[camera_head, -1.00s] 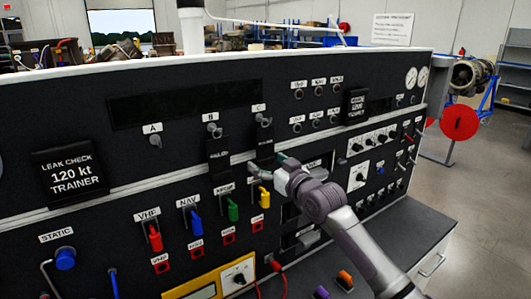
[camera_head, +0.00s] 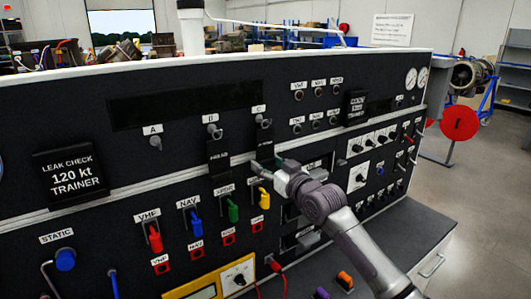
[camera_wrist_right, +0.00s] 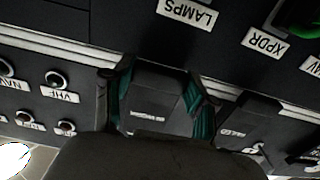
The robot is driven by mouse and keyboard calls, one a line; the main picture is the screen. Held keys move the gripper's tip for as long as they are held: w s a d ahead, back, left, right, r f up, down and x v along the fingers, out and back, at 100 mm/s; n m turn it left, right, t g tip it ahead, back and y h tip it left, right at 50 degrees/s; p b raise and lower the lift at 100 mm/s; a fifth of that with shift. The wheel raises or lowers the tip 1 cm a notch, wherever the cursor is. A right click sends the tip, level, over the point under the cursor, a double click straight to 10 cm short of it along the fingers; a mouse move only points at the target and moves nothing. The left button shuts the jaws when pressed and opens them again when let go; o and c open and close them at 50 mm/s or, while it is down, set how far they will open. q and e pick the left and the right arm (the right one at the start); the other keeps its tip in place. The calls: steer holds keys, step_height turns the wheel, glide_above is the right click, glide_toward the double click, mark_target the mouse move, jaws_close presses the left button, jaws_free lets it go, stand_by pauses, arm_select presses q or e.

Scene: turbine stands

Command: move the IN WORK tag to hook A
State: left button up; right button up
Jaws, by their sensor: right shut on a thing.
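Hook A (camera_head: 155,143) sticks out of the black panel at the left, with nothing hanging on it. My right gripper (camera_head: 267,163) is shut on the lower part of a dark tag (camera_head: 264,141) at hook C (camera_head: 263,122). In the right wrist view, the teal-padded fingers (camera_wrist_right: 161,103) are on both sides of this tag (camera_wrist_right: 155,92); its small white lettering is not readable. A second dark tag (camera_head: 218,158) hangs from hook B (camera_head: 214,131) and shows beside the gripper in the wrist view (camera_wrist_right: 246,122). My left gripper is out of view.
Coloured switches, including a green one (camera_head: 233,211) and a yellow one (camera_head: 264,199), stick out below the tags. A LEAK CHECK placard (camera_head: 70,172) is left of hook A. The panel face between hooks A and B is free.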

jaws_close()
steer(key=shift+s+d, duration=0.1)
steer(key=shift+s, duration=0.05)
steer(key=shift+s+d+p, duration=0.25)
steer(key=shift+s+p, duration=0.1)
steer(key=shift+p, duration=0.05)
steer(key=shift+s+d+p, duration=0.3)
steer(key=shift+s+p, duration=0.05)
steer(key=shift+p, duration=0.05)
steer(key=shift+p+v, duration=0.45)
steer(key=shift+v, duration=0.45)
steer(key=shift+a+f, duration=0.1)
